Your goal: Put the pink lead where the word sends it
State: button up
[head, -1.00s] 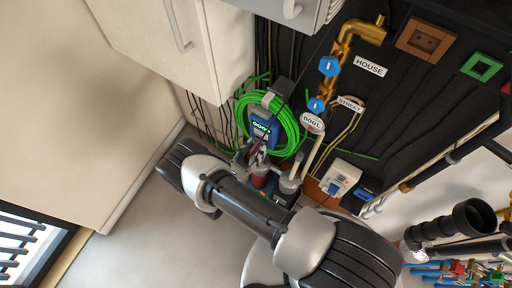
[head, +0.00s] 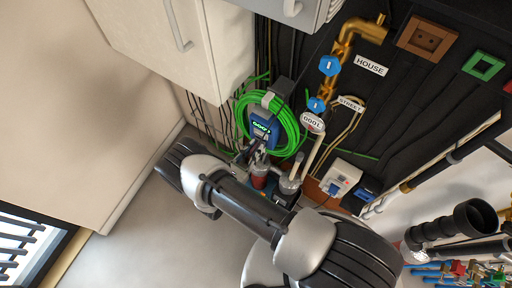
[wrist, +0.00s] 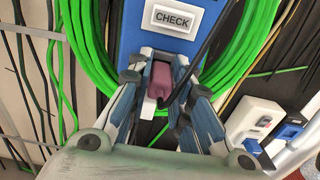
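The pink lead's plug (wrist: 160,80) sits between the two fingers of my gripper (wrist: 162,72) in the wrist view. The fingers appear closed on its sides, and a thin black cable runs up to the right beside it. Just above is a blue device (wrist: 207,42) with a plate reading "CHECK" (wrist: 178,17). In the head view my gripper (head: 254,154) is small at the lower part of the blue device (head: 263,129), which has a green-lit display. Whether the plug is seated in the device is hidden by the fingers.
A green hose coil (head: 288,122) surrounds the device. Brass pipework (head: 345,47) with blue valve tags rises to the right, near the "HOUSE" label (head: 370,65) and "STREET" label (head: 350,103). A white box (head: 340,179) stands lower right. A cabinet (head: 140,40) is upper left.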

aim_at(252, 153)
grip_shut()
jog(key=shift+s+a, duration=0.1)
jog(key=shift+b+v, duration=0.65)
jog(key=shift+v, duration=2.25)
jog(key=shift+r, duration=0.1)
